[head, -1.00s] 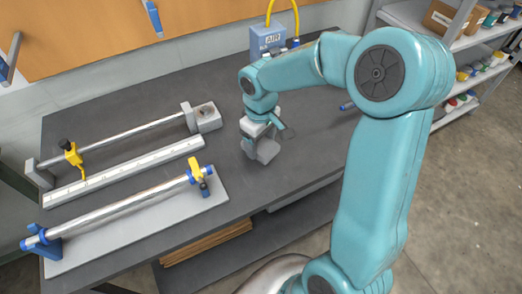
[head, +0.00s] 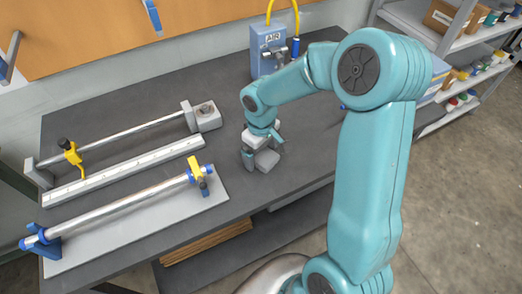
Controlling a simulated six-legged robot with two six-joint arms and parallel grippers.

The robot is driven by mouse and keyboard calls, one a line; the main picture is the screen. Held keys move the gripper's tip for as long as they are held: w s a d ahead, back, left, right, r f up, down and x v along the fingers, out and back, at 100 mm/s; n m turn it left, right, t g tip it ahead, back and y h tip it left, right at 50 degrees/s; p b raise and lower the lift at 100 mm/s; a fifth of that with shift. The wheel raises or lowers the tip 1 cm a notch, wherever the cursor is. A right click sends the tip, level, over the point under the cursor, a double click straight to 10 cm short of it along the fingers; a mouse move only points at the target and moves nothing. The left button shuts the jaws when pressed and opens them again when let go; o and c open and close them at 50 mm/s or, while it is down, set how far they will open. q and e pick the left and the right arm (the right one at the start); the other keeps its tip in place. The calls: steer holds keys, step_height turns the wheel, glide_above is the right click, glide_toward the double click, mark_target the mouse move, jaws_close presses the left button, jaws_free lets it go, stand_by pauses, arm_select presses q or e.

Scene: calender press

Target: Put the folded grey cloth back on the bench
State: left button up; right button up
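The folded grey cloth (head: 267,160) is a small light grey pad on the dark bench top (head: 310,135), near its front edge. My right gripper (head: 263,155) points down just over the cloth. Its fingers are spread, one at the left of the cloth and one at its back right. The gripper hides the back part of the cloth, and I cannot tell whether a finger still touches it. My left gripper is not in view.
A polished roller (head: 120,205) on blue supports lies on a pale plate at the left. Behind it are a white ruler-like bar (head: 125,172) and a thin rod (head: 120,137) on grey blocks. A blue AIR box (head: 268,50) stands at the back. Shelves (head: 470,40) stand at right.

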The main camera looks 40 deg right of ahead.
mark_target(261, 153)
step_height(261, 153, up, 12)
steer(key=shift+r, duration=0.25)
stand_by(0.3)
stand_by(0.5)
